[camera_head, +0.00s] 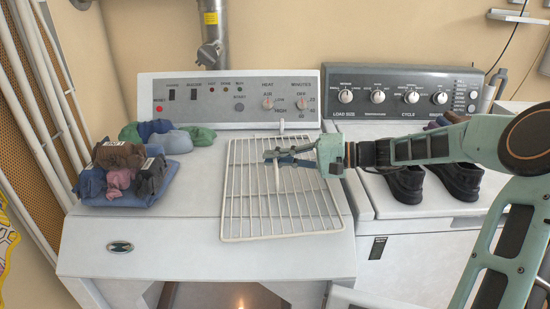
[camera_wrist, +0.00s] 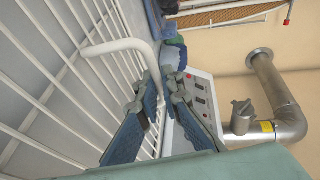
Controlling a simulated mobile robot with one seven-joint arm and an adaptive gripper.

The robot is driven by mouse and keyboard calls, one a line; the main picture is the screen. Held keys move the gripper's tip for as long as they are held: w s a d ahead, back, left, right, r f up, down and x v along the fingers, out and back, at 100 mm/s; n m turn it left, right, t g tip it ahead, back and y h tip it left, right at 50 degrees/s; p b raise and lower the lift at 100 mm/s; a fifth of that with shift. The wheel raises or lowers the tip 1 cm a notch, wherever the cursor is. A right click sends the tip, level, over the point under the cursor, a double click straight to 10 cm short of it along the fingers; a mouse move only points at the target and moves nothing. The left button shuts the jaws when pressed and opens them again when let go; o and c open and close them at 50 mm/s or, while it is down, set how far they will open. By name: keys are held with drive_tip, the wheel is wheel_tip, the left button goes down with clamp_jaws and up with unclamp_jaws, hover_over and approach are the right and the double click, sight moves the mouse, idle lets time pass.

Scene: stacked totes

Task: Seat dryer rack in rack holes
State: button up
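The dryer rack (camera_head: 248,237), a white wire grid, lies across the top of the left-hand dryer (camera_head: 190,220), its near edge towards the front. My gripper (camera_head: 270,158) is over the far half of the rack, reaching in from the right. In the wrist view, my gripper's fingertips (camera_wrist: 166,92) close in on both sides of a bent white bar of the rack (camera_wrist: 120,45), and the gap is narrow. They appear shut on that bar; the exact contact is partly hidden. I cannot make out the rack holes in either view.
Folded and rolled clothes (camera_head: 125,170) lie on the dryer's left side. A control panel (camera_head: 230,98) stands behind the rack, with a metal duct (camera_head: 213,40) above it. Dark shoes (camera_head: 455,180) sit on the washer (camera_head: 420,240) to the right, below my arm.

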drive_tip(key=o, duration=0.4)
